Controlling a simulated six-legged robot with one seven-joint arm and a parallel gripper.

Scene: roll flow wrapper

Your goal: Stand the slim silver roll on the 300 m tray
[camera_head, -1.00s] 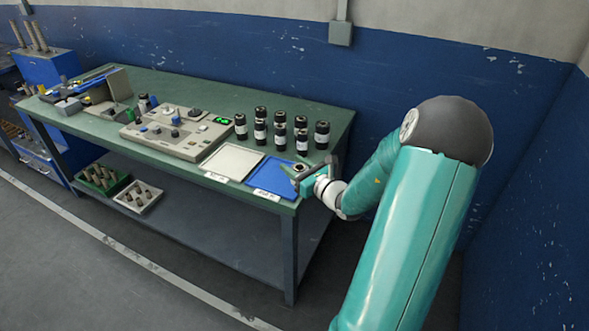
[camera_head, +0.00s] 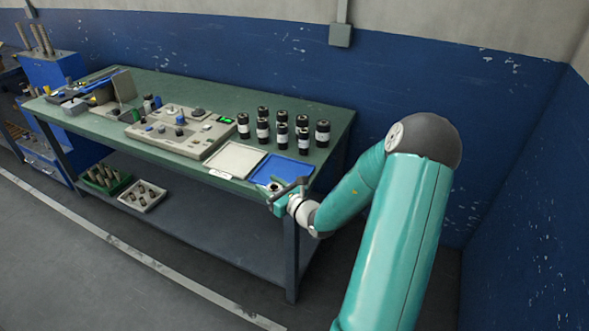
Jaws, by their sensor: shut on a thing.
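My gripper (camera_head: 284,190) is at the front right of the green bench, at the front edge of the blue tray (camera_head: 291,172). It is shut on a small roll (camera_head: 273,186) with a pale rim and dark centre, seemingly the slim silver roll. The jaws hide most of the roll, and I cannot tell whether it touches the tray. A white tray (camera_head: 236,159) lies to the left of the blue one. The front labels are too small to read, so I cannot tell which tray is the 300 m one.
Several black rolls with white bands (camera_head: 282,137) stand behind the trays. A beige control panel (camera_head: 178,134) is left of the white tray. On the lower shelf are a green bin (camera_head: 104,181) and a white bin (camera_head: 142,196) with small rolls. The blue wall is behind.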

